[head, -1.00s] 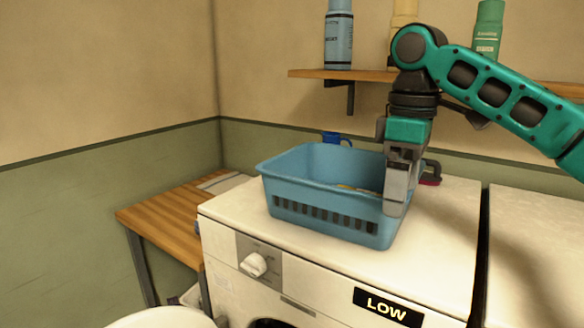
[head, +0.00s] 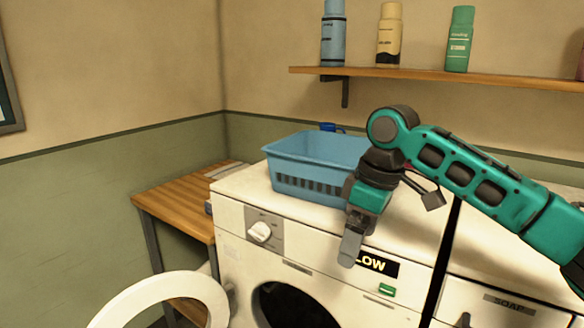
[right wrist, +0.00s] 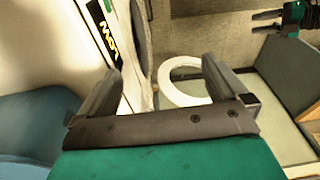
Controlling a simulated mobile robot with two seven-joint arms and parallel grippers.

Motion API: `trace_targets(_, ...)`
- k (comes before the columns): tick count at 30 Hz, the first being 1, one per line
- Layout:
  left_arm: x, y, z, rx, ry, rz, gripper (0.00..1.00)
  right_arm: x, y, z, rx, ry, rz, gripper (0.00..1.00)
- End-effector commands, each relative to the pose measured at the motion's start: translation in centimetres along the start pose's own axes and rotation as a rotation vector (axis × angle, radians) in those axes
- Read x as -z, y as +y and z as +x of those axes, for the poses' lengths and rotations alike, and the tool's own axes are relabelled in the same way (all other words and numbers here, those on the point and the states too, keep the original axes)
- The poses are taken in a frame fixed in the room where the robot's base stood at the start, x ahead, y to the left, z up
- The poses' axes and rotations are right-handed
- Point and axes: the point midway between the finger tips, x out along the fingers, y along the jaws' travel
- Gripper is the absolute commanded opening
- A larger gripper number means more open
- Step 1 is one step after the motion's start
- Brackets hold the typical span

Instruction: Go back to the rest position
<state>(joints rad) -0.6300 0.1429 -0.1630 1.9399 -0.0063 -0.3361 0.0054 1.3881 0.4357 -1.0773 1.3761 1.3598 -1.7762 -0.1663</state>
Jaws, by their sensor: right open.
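My right gripper (head: 350,250) hangs in front of the washing machine (head: 232,236), below the front edge of its top, with nothing between its fingers. In the right wrist view, its two fingers (right wrist: 160,66) stand wide apart. The blue basket (head: 310,148) sits on the machine's top, behind my right wrist, which hides part of its right end. A blue surface at the left of the right wrist view (right wrist: 35,125) appears to be the basket. At that view's top right, my left gripper (right wrist: 266,22) shows small, its fingers apart; it is not in the head view.
The round white door (head: 180,292) stands open at the lower left of the machine. A wooden table (head: 180,198) is at the left. A wall shelf (head: 420,75) holds several bottles. A second machine with a soap drawer (head: 500,302) is at the right.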

Motion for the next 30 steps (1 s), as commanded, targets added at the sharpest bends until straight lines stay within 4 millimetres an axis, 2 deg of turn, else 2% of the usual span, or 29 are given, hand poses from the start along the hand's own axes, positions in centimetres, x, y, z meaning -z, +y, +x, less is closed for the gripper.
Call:
trace_targets(1, 0.2, 0.0, 0.1, 0.001, 0.004, 0.001, 0.43, 0.5, -0.7, 2.4, 0.016, 0.033, 0.001, 1.0)
trace_targets(6, 0.4, -0.1, 0.1, 0.001, 0.007, 0.001, 0.43, 2.2, -2.6, 9.3, 0.036, 0.185, 0.036, 1.0)
trace_targets(12, 0.5, -0.1, 0.2, 0.002, 0.01, 0.001, 0.43, 3.0, -5.1, 16.1, 0.048, 0.373, 0.125, 1.0)
trace_targets(17, 0.5, -0.1, 0.2, 0.002, 0.01, 0.001, 0.43, 2.4, -6.9, 20.4, 0.036, 0.511, 0.226, 1.0)
trace_targets(23, 0.5, -0.1, 0.2, 0.002, 0.01, 0.001, 0.43, -0.3, -8.7, 24.8, -0.017, 0.652, 0.378, 1.0)
trace_targets(26, 0.5, -0.1, 0.2, 0.002, 0.009, 0.001, 0.43, -2.6, -9.5, 26.5, -0.063, 0.705, 0.457, 1.0)
trace_targets(30, 0.4, -0.1, 0.2, 0.002, 0.009, 0.001, 0.43, -6.7, -10.6, 28.5, -0.148, 0.756, 0.558, 1.0)
